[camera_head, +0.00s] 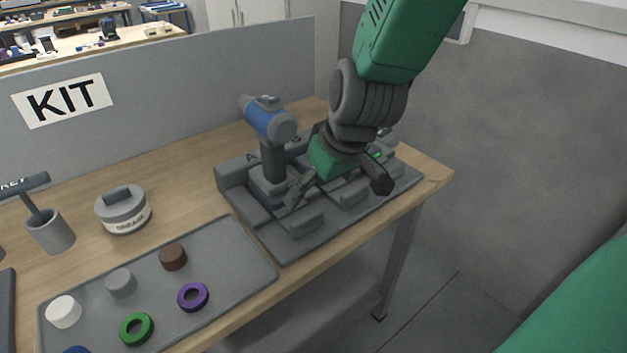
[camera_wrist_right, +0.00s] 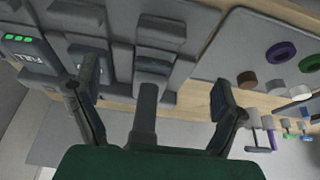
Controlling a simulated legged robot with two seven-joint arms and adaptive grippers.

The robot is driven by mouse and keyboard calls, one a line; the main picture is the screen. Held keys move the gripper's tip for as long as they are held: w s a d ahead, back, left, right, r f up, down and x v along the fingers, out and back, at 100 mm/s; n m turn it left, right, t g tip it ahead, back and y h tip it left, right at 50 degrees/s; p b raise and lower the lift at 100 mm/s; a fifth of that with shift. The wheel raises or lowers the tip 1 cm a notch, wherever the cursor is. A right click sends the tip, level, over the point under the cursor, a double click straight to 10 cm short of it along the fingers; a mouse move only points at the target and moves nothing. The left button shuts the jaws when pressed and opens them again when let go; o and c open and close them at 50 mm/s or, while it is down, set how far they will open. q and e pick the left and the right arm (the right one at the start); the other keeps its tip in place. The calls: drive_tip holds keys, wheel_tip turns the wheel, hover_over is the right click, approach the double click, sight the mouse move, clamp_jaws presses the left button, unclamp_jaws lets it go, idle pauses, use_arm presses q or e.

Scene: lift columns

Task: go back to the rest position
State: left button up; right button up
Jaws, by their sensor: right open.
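My right gripper (camera_head: 340,188) is over the grey fixture in the head view, its dark fingers spread with nothing seen between them. In the right wrist view the open right gripper (camera_wrist_right: 152,95) has its fingers spread in front of the fixture's blocks. The left gripper is not in view. A blue and grey drill (camera_head: 270,125) stands upright in the left part of the fixture (camera_head: 290,248), left of my right gripper. A battery with green lights (camera_wrist_right: 28,60) shows in the right wrist view. My right wrist hides part of the fixture's back right.
A grey tray (camera_head: 235,262) with rings and round caps lies left of the fixture. A grease tin (camera_head: 124,212) and a grey cup (camera_head: 50,232) stand behind it. A low partition with a KIT sign (camera_head: 62,100) runs behind the table. Open floor lies right of the table.

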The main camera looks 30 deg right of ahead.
drive_tip(key=shift+f, duration=0.15)
drive_tip(key=s+f+g+b, duration=0.1)
drive_tip(key=s+f+g, duration=0.1)
drive_tip(key=s+f, duration=0.8)
drive_tip(key=s+f+g+b, duration=0.1)
drive_tip(key=s+f+b, duration=0.1)
drive_tip(key=s+f, duration=0.9)
wheel_tip(320, 180, down, 10)
drive_tip(key=shift+s+d+r+g, duration=0.15)
drive_tip(key=shift+s+d+g, duration=0.05)
drive_tip(key=shift+d+g, duration=0.25)
drive_tip(key=shift+w+d, duration=0.1)
